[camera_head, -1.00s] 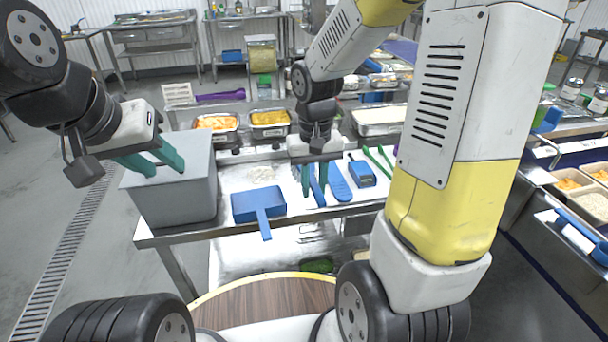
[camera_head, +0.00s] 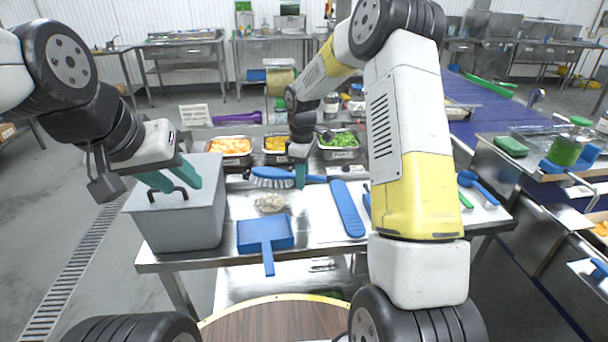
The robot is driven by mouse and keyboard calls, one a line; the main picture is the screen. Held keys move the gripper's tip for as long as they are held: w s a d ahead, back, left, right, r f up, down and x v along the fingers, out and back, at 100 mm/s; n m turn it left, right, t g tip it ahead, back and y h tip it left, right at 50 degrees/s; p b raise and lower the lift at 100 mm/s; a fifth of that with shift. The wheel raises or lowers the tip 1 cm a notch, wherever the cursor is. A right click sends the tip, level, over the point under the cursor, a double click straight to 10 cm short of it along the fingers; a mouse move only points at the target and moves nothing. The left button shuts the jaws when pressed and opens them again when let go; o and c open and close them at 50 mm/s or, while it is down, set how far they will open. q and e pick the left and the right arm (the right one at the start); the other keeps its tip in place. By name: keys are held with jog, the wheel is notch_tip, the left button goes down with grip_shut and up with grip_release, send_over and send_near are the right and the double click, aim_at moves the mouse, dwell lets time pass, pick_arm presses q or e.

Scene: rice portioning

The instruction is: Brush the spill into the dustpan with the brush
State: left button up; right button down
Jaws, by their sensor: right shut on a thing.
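The blue dustpan (camera_head: 266,234) lies near the front edge of the steel table, its handle pointing toward me. The pale, crumbly spill (camera_head: 270,203) lies just behind it. My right gripper (camera_head: 300,182) is shut on the handle of the blue brush (camera_head: 272,174) and holds it sideways behind the spill. Its white bristles face toward the spill, apart from it in the picture; I cannot tell its height. My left gripper (camera_head: 172,179) is open and empty above the lidded grey bin (camera_head: 180,222), left of the dustpan.
A long blue paddle-like tool (camera_head: 347,208) lies right of the spill. Metal pans of orange food (camera_head: 231,146) and greens (camera_head: 338,147) stand along the back. My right arm hides part of the table's right side.

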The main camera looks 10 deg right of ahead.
aim_at(305, 215)
jog(key=shift+w+f+n, duration=0.35)
jog(key=shift+w+n, duration=0.05)
jog(key=shift+w, duration=0.3)
jog(key=shift+w+f, duration=0.3)
jog(key=shift+f, duration=2.1)
jog(key=shift+s, duration=4.1)
jog(key=shift+w+r, duration=0.25)
jog(key=shift+r, duration=0.9)
jog(key=shift+w+r, duration=0.25)
jog(key=shift+r, duration=0.9)
